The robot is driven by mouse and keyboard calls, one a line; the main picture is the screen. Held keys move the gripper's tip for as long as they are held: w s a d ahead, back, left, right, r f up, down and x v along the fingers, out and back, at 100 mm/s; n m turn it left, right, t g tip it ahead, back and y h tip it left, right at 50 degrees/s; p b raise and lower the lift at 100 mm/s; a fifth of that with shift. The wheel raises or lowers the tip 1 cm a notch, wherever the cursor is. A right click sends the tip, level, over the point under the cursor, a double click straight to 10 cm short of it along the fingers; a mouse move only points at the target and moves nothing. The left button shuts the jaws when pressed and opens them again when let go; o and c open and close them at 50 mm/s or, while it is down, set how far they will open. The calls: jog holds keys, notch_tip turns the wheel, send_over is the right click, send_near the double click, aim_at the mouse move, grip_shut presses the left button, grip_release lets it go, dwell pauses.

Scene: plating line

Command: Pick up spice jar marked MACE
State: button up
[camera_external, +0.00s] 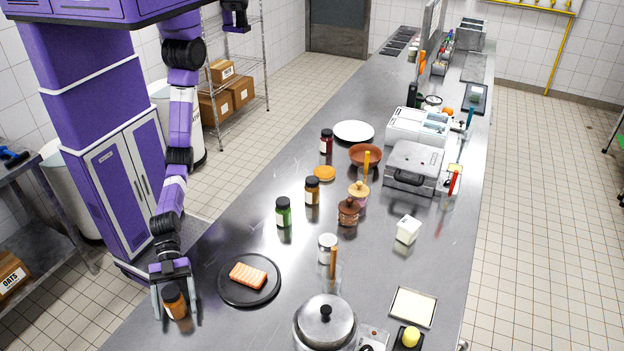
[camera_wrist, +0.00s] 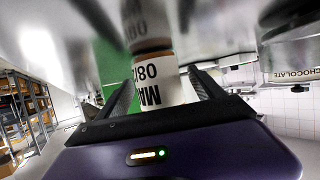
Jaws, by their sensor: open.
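A small spice jar (camera_external: 176,307) with orange-brown contents and a dark lid stands on the steel counter at the lower left, near the edge. My gripper (camera_external: 174,300) points down over it, one finger on each side. In the wrist view the jar (camera_wrist: 155,90) sits between the fingers of my gripper (camera_wrist: 160,78). Its white label appears upside down and begins "MA", with "08" beside it; the rest is hidden. The fingers are open, and I cannot tell whether either one touches the jar.
A green jar (camera_external: 283,212), an amber jar (camera_external: 312,191) and a red jar (camera_external: 326,141) stand farther back. A lidded pot (camera_external: 324,325) is at the front. Bare counter lies behind the plate.

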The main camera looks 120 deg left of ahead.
jog(key=shift+x, duration=1.1)
grip_shut()
